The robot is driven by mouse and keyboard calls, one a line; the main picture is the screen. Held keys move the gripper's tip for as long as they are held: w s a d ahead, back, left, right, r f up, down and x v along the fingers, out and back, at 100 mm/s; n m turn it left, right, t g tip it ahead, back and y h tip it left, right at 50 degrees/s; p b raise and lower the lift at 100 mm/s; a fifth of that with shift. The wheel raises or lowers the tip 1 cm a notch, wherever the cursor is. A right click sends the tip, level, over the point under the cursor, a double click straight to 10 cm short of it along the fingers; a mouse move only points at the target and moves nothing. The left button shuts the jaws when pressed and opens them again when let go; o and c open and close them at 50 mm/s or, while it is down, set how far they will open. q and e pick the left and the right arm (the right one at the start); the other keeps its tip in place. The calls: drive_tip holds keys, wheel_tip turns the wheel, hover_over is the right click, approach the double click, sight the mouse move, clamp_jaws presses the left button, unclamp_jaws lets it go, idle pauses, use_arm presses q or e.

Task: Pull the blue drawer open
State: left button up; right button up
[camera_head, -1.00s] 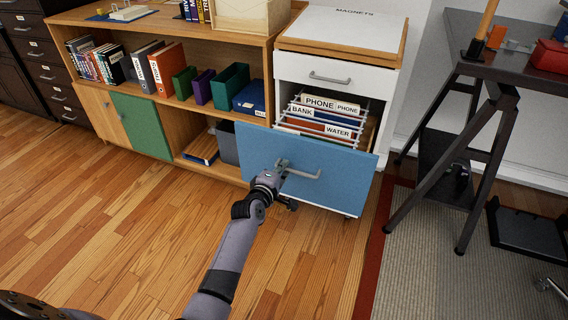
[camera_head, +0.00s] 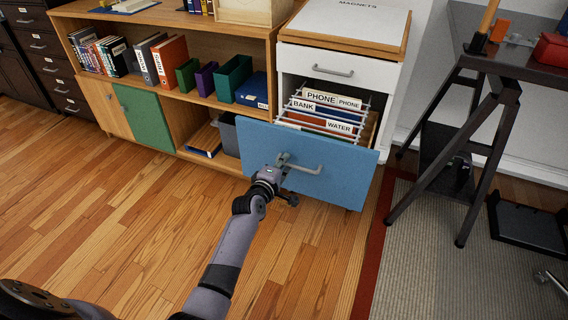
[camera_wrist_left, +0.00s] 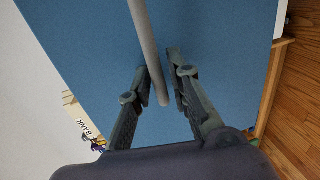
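The blue drawer (camera_head: 335,181) is the lower drawer of the white cabinet at the upper right. It stands well out, with hanging files (camera_head: 325,112) showing inside. Its grey handle (camera_head: 306,169) is on the blue front. My left gripper (camera_head: 281,167) is at the left part of this handle. In the left wrist view, the two fingers (camera_wrist_left: 160,72) are drawn close together on either side of the handle (camera_wrist_left: 148,45); a narrow gap seems to show beside the right finger. My right gripper is not in view.
The white upper drawer (camera_head: 330,68) is shut. A wooden shelf (camera_head: 190,96) with books and folders stands left of the cabinet. A dark desk (camera_head: 510,62) with trestle legs stands at the right, over a grey rug (camera_head: 425,260). The wood floor (camera_head: 120,220) in front is clear.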

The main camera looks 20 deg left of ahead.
use_arm(q)
drive_tip(key=shift+s, duration=0.1)
drive_tip(key=v, duration=1.1)
drive_tip(key=shift+s, duration=0.4)
